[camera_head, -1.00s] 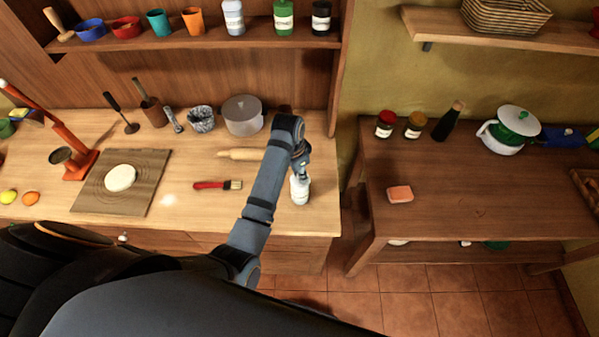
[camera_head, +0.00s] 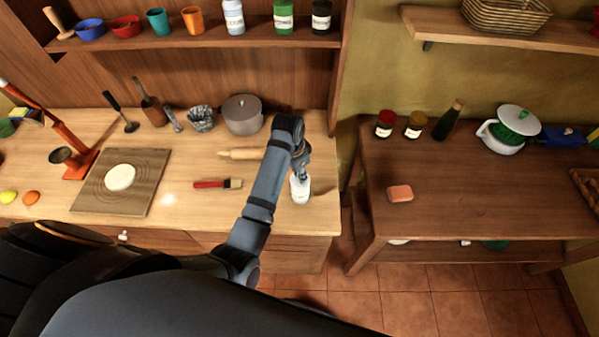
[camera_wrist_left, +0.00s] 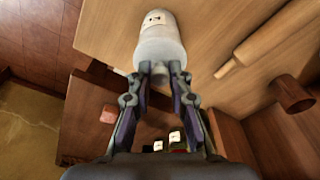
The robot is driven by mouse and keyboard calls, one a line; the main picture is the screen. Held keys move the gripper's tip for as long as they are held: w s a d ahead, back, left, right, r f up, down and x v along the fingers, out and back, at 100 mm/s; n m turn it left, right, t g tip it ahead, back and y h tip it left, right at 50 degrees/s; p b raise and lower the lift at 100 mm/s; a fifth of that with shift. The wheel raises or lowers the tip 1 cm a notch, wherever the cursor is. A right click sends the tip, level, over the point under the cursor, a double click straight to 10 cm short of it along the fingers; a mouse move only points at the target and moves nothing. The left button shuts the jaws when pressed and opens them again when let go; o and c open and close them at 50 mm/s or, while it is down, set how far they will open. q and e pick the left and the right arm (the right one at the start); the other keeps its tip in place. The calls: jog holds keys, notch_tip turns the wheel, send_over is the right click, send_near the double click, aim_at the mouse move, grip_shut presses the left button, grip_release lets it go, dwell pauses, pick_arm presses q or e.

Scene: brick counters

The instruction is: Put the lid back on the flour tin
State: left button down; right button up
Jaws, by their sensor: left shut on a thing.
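The white flour tin (camera_head: 300,193) stands upright near the right end of the light wooden counter; in the left wrist view its pale body with a dark-marked label (camera_wrist_left: 157,22) is at the top. The pale grey lid (camera_wrist_left: 160,50) is at the tin's mouth, its small knob (camera_wrist_left: 176,68) between my fingertips. My left gripper (camera_head: 303,172) is above the tin and shut on the lid's knob; it also shows in the left wrist view (camera_wrist_left: 160,75). I cannot tell whether the lid is fully seated or slightly above the rim. My right gripper is not in view.
A rolling pin (camera_head: 241,154), a red-handled brush (camera_head: 217,184) and a grey pot (camera_head: 242,115) lie or stand left of the tin. The counter's right edge is close to the tin. A gap separates it from the darker table (camera_head: 450,210).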

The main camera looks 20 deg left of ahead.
pick_arm(q)
jog(key=c, duration=1.2)
grip_release()
jog(key=shift+o, duration=0.2)
jog(key=o, duration=0.5)
jog(key=shift+r, duration=0.1)
jog(key=shift+r, duration=3.4)
